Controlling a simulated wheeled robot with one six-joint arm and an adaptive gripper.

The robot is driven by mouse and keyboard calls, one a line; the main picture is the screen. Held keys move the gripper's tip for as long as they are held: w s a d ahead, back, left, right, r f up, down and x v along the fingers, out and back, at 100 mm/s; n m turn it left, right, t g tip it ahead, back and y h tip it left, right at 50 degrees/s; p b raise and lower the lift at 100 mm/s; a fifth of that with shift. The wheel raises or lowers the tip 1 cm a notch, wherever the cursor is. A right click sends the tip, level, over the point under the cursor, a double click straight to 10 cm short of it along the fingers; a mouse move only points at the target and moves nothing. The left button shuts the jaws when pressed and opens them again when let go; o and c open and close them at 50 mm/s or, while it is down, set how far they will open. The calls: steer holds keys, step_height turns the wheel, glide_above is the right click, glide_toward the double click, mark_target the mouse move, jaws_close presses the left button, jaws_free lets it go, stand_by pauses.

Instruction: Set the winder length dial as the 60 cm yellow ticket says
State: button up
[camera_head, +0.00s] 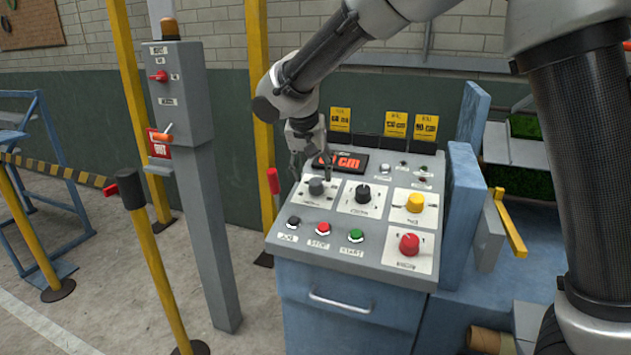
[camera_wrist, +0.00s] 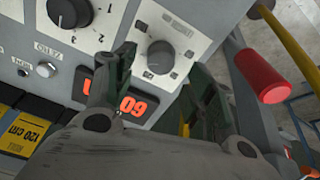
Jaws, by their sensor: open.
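The length dial, a dark grey knob (camera_head: 316,186), sits at the upper left of the sloping console. It also shows in the wrist view (camera_wrist: 160,57). My gripper (camera_head: 312,174) is open just above it; in the wrist view my gripper's fingers (camera_wrist: 166,68) lie on either side, with no clear contact. The display (camera_head: 350,161) glows orange and ends in "cm"; its digits are partly covered by my gripper. In the wrist view the display (camera_wrist: 131,104) seems to show 60, upside down. Yellow tickets (camera_head: 340,119) stand behind the console; their head-view print is blurred.
A black knob (camera_head: 363,193), yellow knob (camera_head: 415,202) and red knob (camera_head: 409,244) share the panel with a row of push buttons (camera_head: 323,229). A yellow ticket reading 120 cm (camera_wrist: 32,126) shows in the wrist view. A grey post (camera_head: 193,150) stands left of the console.

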mark_target(315, 180)
steer(key=shift+x, duration=2.35)
steer(key=c, duration=1)
